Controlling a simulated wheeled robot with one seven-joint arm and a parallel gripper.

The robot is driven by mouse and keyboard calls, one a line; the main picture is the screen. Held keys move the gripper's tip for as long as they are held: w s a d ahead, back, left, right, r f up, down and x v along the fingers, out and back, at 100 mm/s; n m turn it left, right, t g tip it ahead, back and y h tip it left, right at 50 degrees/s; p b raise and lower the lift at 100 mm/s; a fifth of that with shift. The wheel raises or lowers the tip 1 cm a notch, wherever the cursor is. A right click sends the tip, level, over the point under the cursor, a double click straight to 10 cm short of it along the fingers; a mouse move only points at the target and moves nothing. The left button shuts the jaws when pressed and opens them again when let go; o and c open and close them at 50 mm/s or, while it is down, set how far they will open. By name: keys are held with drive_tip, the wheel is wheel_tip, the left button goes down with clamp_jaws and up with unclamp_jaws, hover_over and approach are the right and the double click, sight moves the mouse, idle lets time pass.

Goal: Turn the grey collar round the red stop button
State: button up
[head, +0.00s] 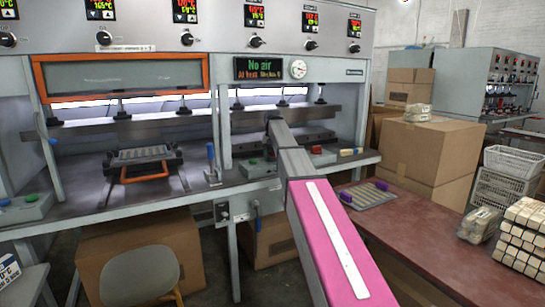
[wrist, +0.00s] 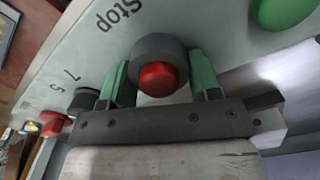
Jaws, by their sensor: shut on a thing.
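The red stop button (wrist: 157,77) shows in the middle of the wrist view, standing out from a pale panel. The thick grey collar (wrist: 160,50) sits round it, and the upside-down word "Stop" is printed beside it. My gripper (wrist: 158,64) has one green finger on each side of the collar and is shut on it. The red button's face stays visible between the fingers. In the head view my pink arm reaches towards the right part of the press, and it hides the gripper and the collar.
A green button (wrist: 280,12) is on the same panel; a black knob (wrist: 84,101) and a red knob (wrist: 52,123) lie left of my fingers. In the head view the press display (head: 260,68) reads "No air". A red-brown table (head: 430,236) and cardboard boxes (head: 430,150) stand right.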

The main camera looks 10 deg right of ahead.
drive_tip(key=shift+m, duration=0.6)
drive_tip(key=o, duration=0.9)
wheel_tip(320, 180, up, 11)
drive_tip(key=shift+f, duration=0.1)
drive_tip(key=shift+s, duration=0.15)
